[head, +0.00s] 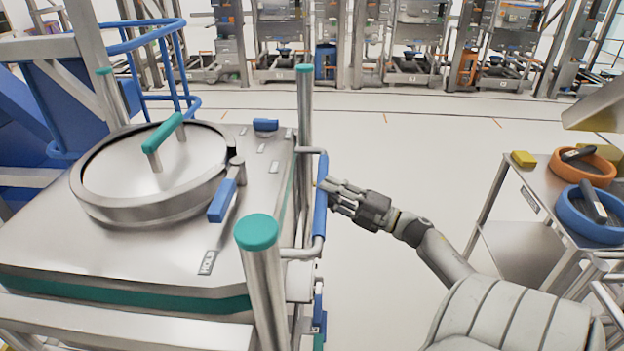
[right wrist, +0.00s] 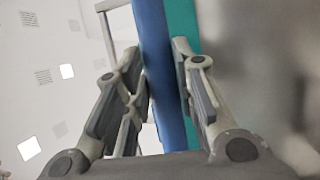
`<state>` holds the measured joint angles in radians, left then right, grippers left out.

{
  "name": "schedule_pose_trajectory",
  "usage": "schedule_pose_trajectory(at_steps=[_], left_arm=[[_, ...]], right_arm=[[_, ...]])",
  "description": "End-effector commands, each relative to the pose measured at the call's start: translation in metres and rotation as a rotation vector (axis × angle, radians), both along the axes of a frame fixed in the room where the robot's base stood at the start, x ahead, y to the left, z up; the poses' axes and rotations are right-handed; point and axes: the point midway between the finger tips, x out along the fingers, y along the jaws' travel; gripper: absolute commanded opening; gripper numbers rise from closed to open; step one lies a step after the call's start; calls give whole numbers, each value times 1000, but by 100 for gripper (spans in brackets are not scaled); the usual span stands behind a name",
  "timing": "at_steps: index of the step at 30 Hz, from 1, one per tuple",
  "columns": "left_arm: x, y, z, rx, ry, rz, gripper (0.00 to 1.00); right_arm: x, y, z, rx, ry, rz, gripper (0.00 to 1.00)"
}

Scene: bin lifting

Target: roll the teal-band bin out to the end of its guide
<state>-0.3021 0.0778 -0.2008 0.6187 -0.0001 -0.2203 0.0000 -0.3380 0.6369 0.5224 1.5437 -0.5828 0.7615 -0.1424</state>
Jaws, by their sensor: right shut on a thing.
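The teal-band bin (head: 150,298) is a steel box with a teal stripe around its side, at the left of the head view. Its top carries a round lid (head: 115,185) with a teal handle, and a blue latch. A vertical blue grip bar (head: 321,195) stands on its right side. My right gripper (head: 326,186) is at this bar. In the right wrist view, the blue bar (right wrist: 163,70) runs between the fingers, and the right gripper (right wrist: 163,85) is shut on it. A teal strip shows behind the bar. My left gripper is not in view.
Teal-capped posts (head: 257,235) stand at the bin's right corners. A steel cart (head: 535,215) with an orange ring (head: 590,165) and a blue ring (head: 585,222) stands at the right. Blue railing (head: 150,45) is behind the bin. The floor between bin and cart is clear.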

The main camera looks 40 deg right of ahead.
Motion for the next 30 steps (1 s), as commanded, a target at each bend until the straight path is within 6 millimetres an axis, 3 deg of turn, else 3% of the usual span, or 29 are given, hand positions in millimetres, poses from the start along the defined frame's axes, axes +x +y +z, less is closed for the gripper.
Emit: schedule_pose_trajectory(at_steps=[1,9,20,21,26,30], left_arm=[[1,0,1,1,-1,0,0],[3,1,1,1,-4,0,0],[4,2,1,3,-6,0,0],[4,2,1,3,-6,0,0],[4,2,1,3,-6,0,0],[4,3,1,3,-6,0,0]], right_arm=[[-1,-9,12,-1,-20,-12,0],[-14,-17,15,-3,-26,-5,0],[-15,-17,15,-3,-27,1,0],[-15,-17,15,-3,-27,1,27],[-16,-16,13,-3,-24,0,47],[-16,-17,10,-2,-20,-1,47]])
